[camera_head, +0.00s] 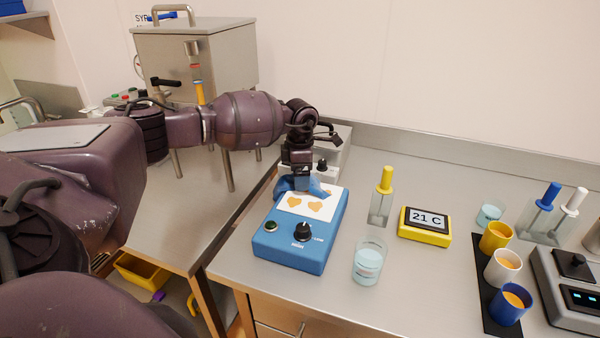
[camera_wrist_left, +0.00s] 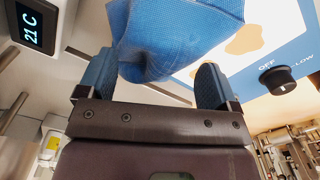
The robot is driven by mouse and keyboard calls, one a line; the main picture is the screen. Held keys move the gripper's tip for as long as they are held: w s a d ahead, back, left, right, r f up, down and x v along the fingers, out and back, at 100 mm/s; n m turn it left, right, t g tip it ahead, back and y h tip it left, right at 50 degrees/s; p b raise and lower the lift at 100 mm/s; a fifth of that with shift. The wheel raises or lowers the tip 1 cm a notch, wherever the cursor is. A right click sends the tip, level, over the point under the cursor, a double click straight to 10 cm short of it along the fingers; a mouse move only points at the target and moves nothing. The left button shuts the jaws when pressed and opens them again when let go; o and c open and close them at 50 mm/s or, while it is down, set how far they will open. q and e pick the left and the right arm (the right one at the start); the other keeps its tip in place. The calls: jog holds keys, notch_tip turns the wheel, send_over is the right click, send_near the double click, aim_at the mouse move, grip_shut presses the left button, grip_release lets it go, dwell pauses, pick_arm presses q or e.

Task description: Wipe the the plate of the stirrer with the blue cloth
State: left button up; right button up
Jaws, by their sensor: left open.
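Whether the pads touch the cloth is unclear. My right gripper is out of view.
A beaker (camera_head: 369,262) stands close right of the stirrer. A yellow-handled holder (camera_head: 382,198) and yellow thermometer (camera_head: 425,225) are further right. Cups (camera_head: 502,266) stand on a black strip beyond.

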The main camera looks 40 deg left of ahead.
pick_arm(q)
jog(key=shift+f+b, duration=0.45)
jog(key=shift+f, duration=0.5)
grip_shut()
dwell(0.3)
jog(key=shift+r, duration=0.15)
